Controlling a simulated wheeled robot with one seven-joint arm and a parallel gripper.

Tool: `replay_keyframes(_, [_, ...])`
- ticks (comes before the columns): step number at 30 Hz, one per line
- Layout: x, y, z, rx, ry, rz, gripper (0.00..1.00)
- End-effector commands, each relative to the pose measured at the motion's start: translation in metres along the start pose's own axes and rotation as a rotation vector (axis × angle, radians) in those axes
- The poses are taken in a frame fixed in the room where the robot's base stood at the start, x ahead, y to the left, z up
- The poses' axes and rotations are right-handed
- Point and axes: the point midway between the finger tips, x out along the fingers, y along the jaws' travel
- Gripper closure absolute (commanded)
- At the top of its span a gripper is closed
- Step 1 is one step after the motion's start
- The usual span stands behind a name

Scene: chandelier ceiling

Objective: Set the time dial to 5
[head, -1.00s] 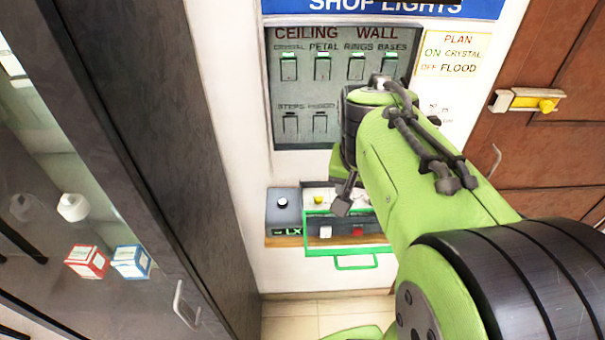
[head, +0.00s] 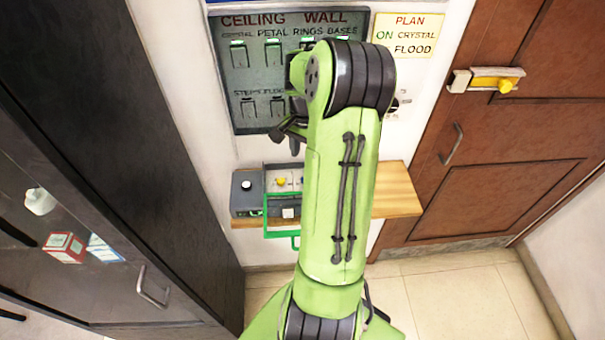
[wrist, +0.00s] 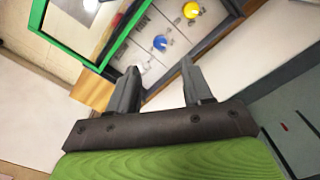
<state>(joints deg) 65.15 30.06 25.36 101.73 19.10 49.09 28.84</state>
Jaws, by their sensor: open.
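A round dark dial (head: 393,105) with small marks around it is on the white wall, right of the grey switch panel; my arm partly hides it, and its numbers and pointer are too small to read. I cannot tell for sure that it is the time dial. My gripper (head: 288,137) is in front of the panel's lower edge, above the shelf and left of this dial. In the wrist view my gripper (wrist: 157,78) is open, with nothing between the fingers. The dial does not clearly show in the wrist view.
A dark cabinet (head: 120,130) stands left, a brown door (head: 490,170) right.

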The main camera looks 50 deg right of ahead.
Motion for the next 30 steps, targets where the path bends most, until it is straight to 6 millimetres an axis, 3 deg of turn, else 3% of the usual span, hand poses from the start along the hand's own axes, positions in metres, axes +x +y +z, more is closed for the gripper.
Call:
replay_keyframes(3, [0.033, 0.0, 0.001, -0.002, -0.006, 0.002, 0.5])
replay_keyframes(9, [0.075, 0.0, 0.001, -0.002, -0.004, 0.0, 0.5])
replay_keyframes(14, [0.089, 0.0, 0.0, -0.001, 0.0, 0.0, 0.5])
replay_keyframes(21, [0.09, 0.0, 0.0, -0.002, 0.001, 0.0, 0.5])
replay_keyframes(30, [0.09, 0.0, 0.0, -0.002, 0.001, 0.0, 0.94])
